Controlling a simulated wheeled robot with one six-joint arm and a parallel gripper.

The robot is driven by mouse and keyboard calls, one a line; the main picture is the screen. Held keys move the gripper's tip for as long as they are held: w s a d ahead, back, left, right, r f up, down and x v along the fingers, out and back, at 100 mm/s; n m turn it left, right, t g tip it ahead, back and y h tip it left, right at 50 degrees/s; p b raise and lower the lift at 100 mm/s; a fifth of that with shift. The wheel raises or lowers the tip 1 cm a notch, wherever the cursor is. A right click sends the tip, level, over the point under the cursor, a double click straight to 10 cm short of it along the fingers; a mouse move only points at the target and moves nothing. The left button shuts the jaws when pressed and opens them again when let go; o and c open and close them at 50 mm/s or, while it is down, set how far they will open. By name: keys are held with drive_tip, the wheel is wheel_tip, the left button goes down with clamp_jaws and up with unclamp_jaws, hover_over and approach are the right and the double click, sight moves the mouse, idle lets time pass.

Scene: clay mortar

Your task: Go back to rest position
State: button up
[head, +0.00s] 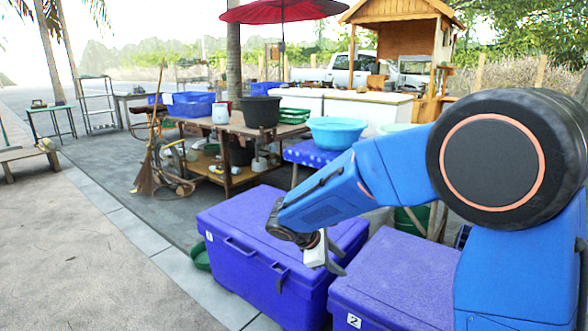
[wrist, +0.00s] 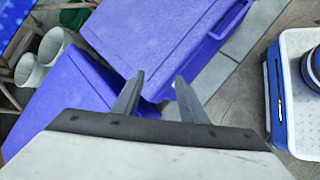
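My gripper (head: 335,262) hangs at the end of my bent blue arm, pointing down in front of and over the purple cooler boxes in the head view. In the wrist view my gripper (wrist: 160,75) shows two dark fingers with a gap between them. It is open and nothing is held between the fingers. Below the fingers are the purple boxes and a strip of grey paving. No clay mortar can be made out clearly in either view.
A purple cooler marked 1 (head: 262,285) stands beside another marked 2 (head: 395,275), close under my gripper. A wooden table (head: 235,128) holds a black tub (head: 260,112); a light-blue basin (head: 336,132) is to its right. Open pavement (head: 80,260) lies at left.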

drive_tip(key=s+d+r+m+g+y, duration=0.1)
drive_tip(key=s+d+r+m+y, duration=0.1)
drive_tip(key=s+d+r+m, duration=0.4)
drive_tip(key=s+d+m+t+y, duration=0.1)
drive_tip(key=s+d+m, duration=0.4)
drive_tip(key=s, duration=0.8)
drive_tip(key=s+d+r+m+t+y, duration=0.1)
drive_tip(key=s+d+m+y, duration=0.3)
drive_tip(key=s, duration=0.9)
drive_tip(key=shift+d+m, duration=0.45)
drive_tip(key=shift+m, duration=0.05)
drive_tip(key=shift+s+r, duration=0.1)
